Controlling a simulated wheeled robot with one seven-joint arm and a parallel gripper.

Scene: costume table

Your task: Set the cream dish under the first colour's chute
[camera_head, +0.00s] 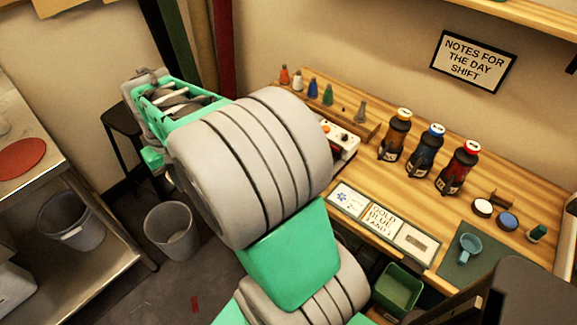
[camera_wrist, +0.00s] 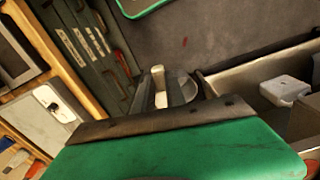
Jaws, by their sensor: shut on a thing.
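In the wrist view, my gripper (camera_wrist: 162,94) is shut on a narrow pale thing (camera_wrist: 158,78) that shows between the dark fingers. I cannot tell from this view whether it is the cream dish. In the head view my arm covers the middle, and I cannot make out the fingers or what they hold. Three dark bottles stand on the wooden table, with orange (camera_head: 395,135), blue (camera_head: 426,150) and red (camera_head: 458,167) tops. I cannot make out chutes on them. A card (camera_head: 382,218) at the table's front reads GOLD and BLUE, with a third line unclear.
A white-topped disc (camera_head: 482,207), a blue-topped disc (camera_head: 507,220) and a teal mug (camera_head: 469,247) on a green mat (camera_head: 450,268) occupy the table's right. A white device (camera_head: 341,142) stands behind my arm. Grey bins (camera_head: 172,231) and a steel bench (camera_head: 95,225) are at left.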

